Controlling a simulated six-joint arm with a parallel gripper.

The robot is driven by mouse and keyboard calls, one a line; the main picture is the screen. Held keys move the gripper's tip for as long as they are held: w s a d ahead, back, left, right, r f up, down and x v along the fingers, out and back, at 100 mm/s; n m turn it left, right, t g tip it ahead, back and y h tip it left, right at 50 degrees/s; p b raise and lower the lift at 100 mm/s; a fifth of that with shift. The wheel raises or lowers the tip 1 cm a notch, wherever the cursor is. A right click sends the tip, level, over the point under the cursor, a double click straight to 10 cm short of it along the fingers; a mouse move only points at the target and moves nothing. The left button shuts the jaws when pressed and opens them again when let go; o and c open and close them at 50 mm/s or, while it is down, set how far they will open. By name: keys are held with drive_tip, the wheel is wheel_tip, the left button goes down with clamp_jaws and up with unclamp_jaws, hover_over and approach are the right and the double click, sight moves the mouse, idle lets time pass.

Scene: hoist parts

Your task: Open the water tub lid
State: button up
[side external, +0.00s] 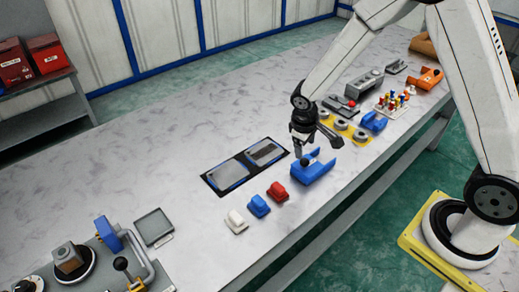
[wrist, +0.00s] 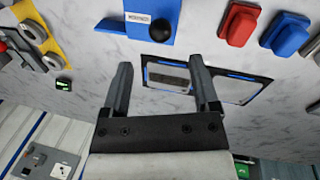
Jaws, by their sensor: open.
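No lid in view is readable as the water tub's. The closest match is a pair of flat grey panels with blue edges in a black frame on the bench, one left (side external: 222,177) and one right (side external: 264,153). Both also show beyond my fingers in the wrist view, one between the fingers (wrist: 168,76) and one at right, partly behind a finger (wrist: 242,90). My gripper (side external: 316,140) is open and empty, above the bench near the blue forked part (side external: 314,172). In the wrist view its two fingers (wrist: 164,76) stand wide apart, touching nothing.
The blue part carries a label and has a black ball (wrist: 127,45) beside it. Red (side external: 278,191), blue (side external: 258,205) and white (side external: 236,221) blocks sit in a row. A square grey plate (side external: 153,226) lies near a fixture with a blue block (side external: 108,234).

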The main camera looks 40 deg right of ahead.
sight(305, 159)
drive_tip(key=shift+w+d+f, duration=0.1)
drive_tip(key=shift+d+f, duration=0.1)
drive_tip(key=shift+f, duration=0.95)
drive_tip(key=shift+d+f, duration=0.25)
drive_tip(key=shift+f, duration=0.9)
drive_tip(key=shift+w+d+f, duration=0.1)
drive_tip(key=shift+d+f, duration=0.1)
drive_tip(key=shift+f, duration=0.95)
clamp_jaws()
